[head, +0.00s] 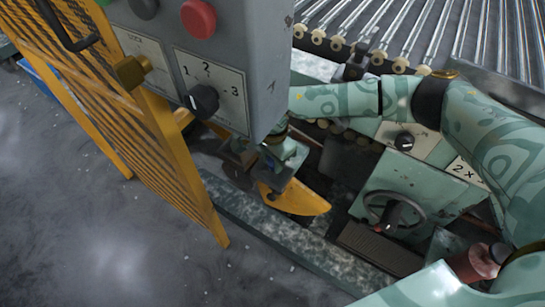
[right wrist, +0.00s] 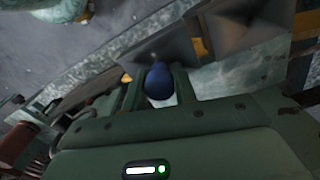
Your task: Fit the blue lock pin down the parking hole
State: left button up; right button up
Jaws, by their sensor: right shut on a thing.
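In the right wrist view the round blue head of the lock pin (right wrist: 158,82) sits between the two fingers of my right gripper (right wrist: 158,92), which is shut on it. The pin's shaft and lower end are hidden. In the head view my right gripper (head: 282,158) is beside the lower edge of the grey control box, above a yellow curved part (head: 300,198). The blue pin cannot be made out there. The parking hole cannot be made out in either view. My left gripper is not in view.
The grey control box (head: 268,60) with a red button and dial hangs close to my right gripper and hides part of the arm. A yellow mesh guard (head: 130,110) stands left. A handwheel (head: 395,213) and rollers (head: 450,30) are on the right. Bare floor lies lower left.

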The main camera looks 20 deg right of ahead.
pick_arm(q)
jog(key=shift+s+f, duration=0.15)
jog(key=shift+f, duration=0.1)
pick_arm(e)
jog(key=shift+f, duration=0.7)
jog(key=o, duration=1)
jog(key=shift+o, duration=0.2)
notch_tip(320, 180, up, 12)
jog(key=p, duration=0.3)
jog(key=shift+p, duration=0.4)
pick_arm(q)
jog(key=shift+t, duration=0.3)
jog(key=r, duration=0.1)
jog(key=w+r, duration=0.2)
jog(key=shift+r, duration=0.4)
